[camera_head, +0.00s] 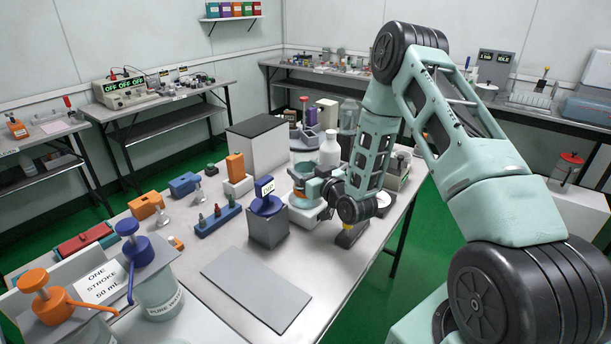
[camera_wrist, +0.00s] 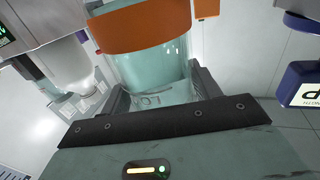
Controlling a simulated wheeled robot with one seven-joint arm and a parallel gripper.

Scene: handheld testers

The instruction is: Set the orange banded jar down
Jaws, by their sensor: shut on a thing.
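The orange banded jar (camera_wrist: 155,72) fills the upper middle of the wrist view. It has a pale teal, see-through body with faint lettering and a wide orange band (camera_wrist: 150,24). My gripper (camera_wrist: 160,94) is shut on it, with a dark finger on either side. In the head view the jar (camera_head: 301,174) is small and partly covered by my gripper (camera_head: 322,190). It appears above or on a white round-based device (camera_head: 306,213); whether it touches the device I cannot tell.
A blue-topped meter (camera_head: 266,203) on a grey block stands left of the jar. A white bottle (camera_head: 329,150) stands behind. A grey mat (camera_head: 257,287) lies bare in front on the bench. Orange and blue pump bottles (camera_head: 155,270) stand at the front left.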

